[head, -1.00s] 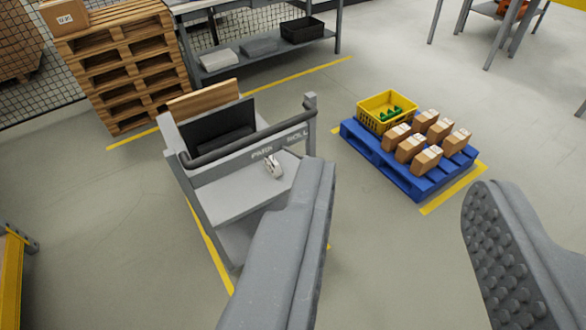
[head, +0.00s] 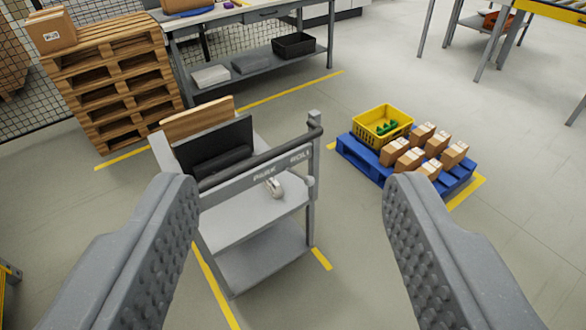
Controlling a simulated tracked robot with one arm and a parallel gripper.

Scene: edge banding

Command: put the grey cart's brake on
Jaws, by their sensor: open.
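The grey cart (head: 255,215) stands in the middle of the view, with a dark push handle along its near top edge. Below the handle, a panel carries the words PARK and ROLL (head: 283,166). A small pale lever (head: 273,187) sits under these words, nearer the middle of the panel; I cannot tell which way it is set. A dark box and a wooden board are on the cart's top. My gripper (head: 290,195) is open and empty, its two studded fingers on either side of the cart in the picture and apart from the lever.
A blue pallet (head: 350,150) with a yellow crate (head: 372,133) and several cartons lies right of the cart. Stacked wooden pallets (head: 110,85) stand at the back left beside a grey workbench (head: 255,68). Yellow lines mark the floor, which is clear in front.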

